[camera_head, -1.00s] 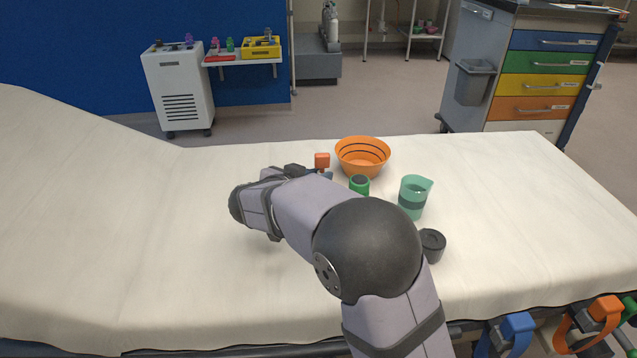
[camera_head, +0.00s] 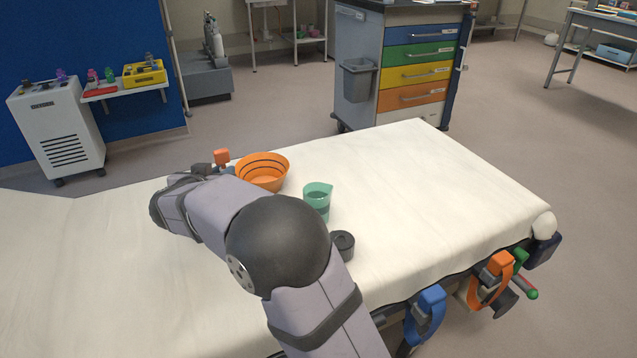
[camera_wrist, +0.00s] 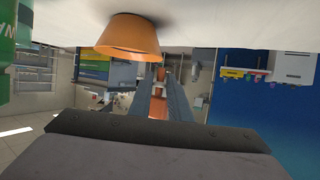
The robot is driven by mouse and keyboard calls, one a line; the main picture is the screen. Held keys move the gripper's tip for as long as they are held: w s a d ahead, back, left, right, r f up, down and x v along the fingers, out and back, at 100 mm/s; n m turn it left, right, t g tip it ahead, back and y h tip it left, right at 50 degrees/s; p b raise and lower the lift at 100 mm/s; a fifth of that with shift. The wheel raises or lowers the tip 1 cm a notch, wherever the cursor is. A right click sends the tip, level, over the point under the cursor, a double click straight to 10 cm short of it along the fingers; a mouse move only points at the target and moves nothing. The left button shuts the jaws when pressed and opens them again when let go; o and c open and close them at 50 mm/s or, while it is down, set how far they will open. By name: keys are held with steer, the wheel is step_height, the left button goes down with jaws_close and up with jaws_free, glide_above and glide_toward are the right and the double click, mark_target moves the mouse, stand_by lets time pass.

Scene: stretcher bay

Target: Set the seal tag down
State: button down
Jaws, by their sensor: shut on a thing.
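The seal tag, an orange block-like piece (camera_head: 221,157), shows at the tip of my gripper (camera_head: 212,168) in the head view, left of the orange bowl (camera_head: 262,172). In the wrist view, orange parts of the tag (camera_wrist: 158,92) show between the two long dark fingers of my gripper (camera_wrist: 160,80), which is shut on it. The bowl (camera_wrist: 130,38) appears inverted near the fingertips there. My arm hides much of the gripper in the head view. I cannot tell how high the tag is above the sheet.
A teal jug (camera_head: 317,200) and a dark round pot (camera_head: 342,244) stand on the white-sheeted stretcher (camera_head: 440,190). A green container (camera_wrist: 8,45) shows at the wrist view's left edge. The sheet's right part is clear. Coloured buckles hang along the near edge.

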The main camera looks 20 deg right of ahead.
steer(key=w+d+r+n+t+y, duration=0.1)
steer(key=w+d+n+y, duration=0.1)
steer(key=w+d+y, duration=0.3)
steer(key=w+d+r+n, duration=0.2)
steer(key=w+d+n, duration=0.15)
steer(key=d, duration=0.35)
steer(key=s+d+f+n+y+b, duration=0.1)
steer(key=s+d+y+b, duration=0.15)
steer(key=s+d, duration=0.4)
steer(key=s+d+f+n+y+b, duration=0.1)
steer(key=s+d+y+b, duration=0.2)
steer(key=d, duration=0.6)
steer(key=shift+h, duration=0.75)
steer(key=shift+s+f+b, duration=0.1)
steer(key=shift+f+b, duration=1.75)
steer(key=shift+f, duration=3.35)
steer(key=shift+f, duration=0.15)
steer(key=c, duration=1.6)
jaws_free()
steer(key=shift+c, duration=0.2)
steer(key=shift+r, duration=0.2)
